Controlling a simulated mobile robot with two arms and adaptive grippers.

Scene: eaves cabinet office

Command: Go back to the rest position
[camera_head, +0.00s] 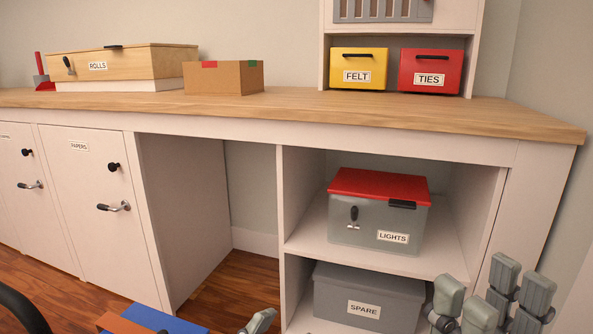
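My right gripper (490,298) is at the bottom right, in front of the lower right part of the cabinet. Its grey fingers point up and stand apart, with nothing seen between them. Only a grey tip of my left gripper (260,322) shows at the bottom edge, left of the grey SPARE box (330,300). The rest of it is out of the picture, so its opening cannot be judged.
The wooden worktop (330,108) carries a ROLLS box (140,62), a cardboard box (225,77), yellow FELT (357,69) and red TIES (430,71) boxes. A red-lidded LIGHTS box (370,225) sits on the shelf below. A blue object (165,319) shows at the bottom.

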